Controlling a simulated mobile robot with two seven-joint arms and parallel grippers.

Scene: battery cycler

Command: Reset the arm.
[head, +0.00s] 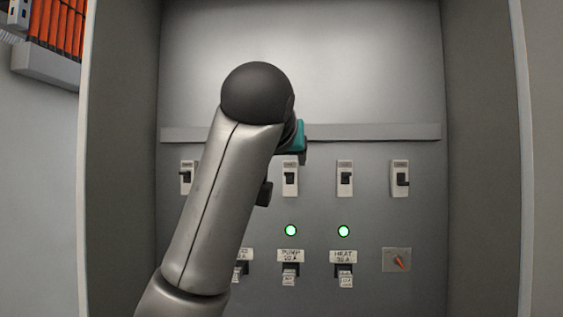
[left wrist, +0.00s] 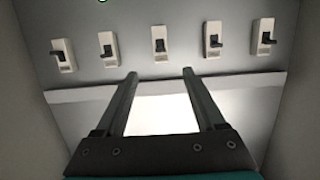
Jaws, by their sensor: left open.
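My left arm reaches up in front of a grey cabinet panel (head: 300,60) in the head view. The wrist shows as a teal part (head: 298,136), and the arm hides most of the gripper. In the left wrist view the left gripper (left wrist: 160,73) is open, with two dark parallel fingers spread and nothing between them. The fingertips lie just below a row of switches in that picture, and I cannot tell how far they are from the panel. My right gripper is in neither view.
A row of breakers (head: 345,178) sits below a horizontal rail (head: 375,132). Two lit green lamps (head: 344,231) are above switches labelled PUMP and HEAT (head: 344,257). An orange rotary knob (head: 398,261) is at right. Cabinet side walls (head: 480,150) flank the panel.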

